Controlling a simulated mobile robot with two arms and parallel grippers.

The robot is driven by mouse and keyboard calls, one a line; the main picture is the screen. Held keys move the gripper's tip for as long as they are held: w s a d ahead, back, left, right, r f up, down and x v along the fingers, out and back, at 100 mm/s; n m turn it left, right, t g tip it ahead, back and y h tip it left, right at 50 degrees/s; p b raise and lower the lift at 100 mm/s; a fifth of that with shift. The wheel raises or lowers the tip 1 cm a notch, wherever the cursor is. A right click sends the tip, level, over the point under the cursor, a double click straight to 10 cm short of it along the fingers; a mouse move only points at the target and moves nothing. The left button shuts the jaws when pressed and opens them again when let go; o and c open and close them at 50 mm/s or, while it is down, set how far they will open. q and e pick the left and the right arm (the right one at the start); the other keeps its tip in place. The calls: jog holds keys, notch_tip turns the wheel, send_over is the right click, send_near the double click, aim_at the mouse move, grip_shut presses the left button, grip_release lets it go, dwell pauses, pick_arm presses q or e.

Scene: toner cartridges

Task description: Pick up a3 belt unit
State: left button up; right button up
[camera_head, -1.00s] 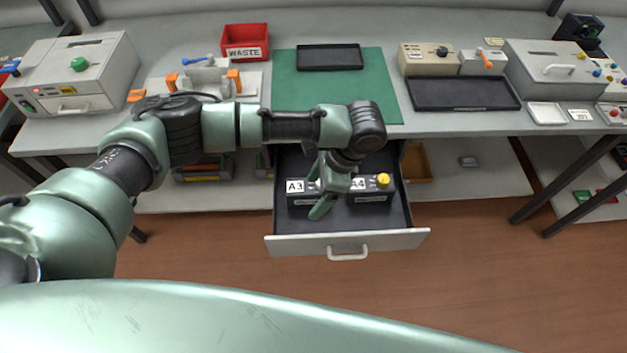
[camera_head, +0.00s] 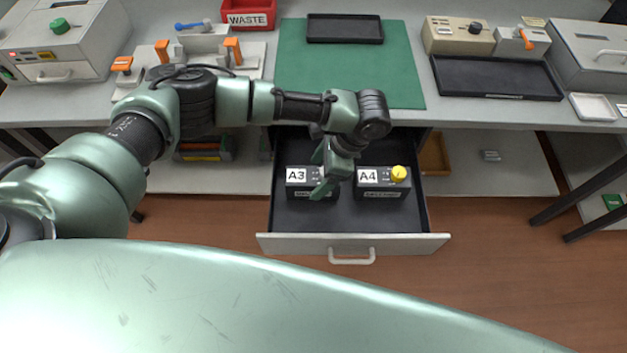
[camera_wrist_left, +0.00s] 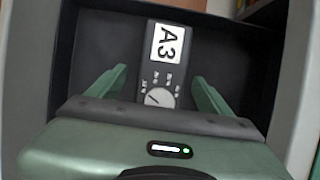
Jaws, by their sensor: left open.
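The A3 belt unit (camera_head: 300,190) is a dark block with a white A3 label, lying in the left part of the open drawer (camera_head: 345,222). In the left wrist view the A3 unit (camera_wrist_left: 163,65) sits between the two green fingers, with a gap on each side. My left gripper (camera_head: 322,172) is open over the right end of the A3 unit and covers part of it. In the wrist view the left gripper (camera_wrist_left: 158,90) shows both fingers spread. My right gripper is not in view.
A similar A4 unit (camera_head: 372,190) with a yellow knob lies to the right in the same drawer, close to my gripper. The bench edge (camera_head: 480,122) is behind and above the drawer. A green mat (camera_head: 400,75) and dark tray (camera_head: 345,28) are on the bench.

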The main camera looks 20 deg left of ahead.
aim_at(312, 182)
pick_arm(q)
jog(key=x, duration=0.5)
jog(key=shift+w+d, duration=0.1)
jog(key=shift+d, duration=0.05)
grip_shut()
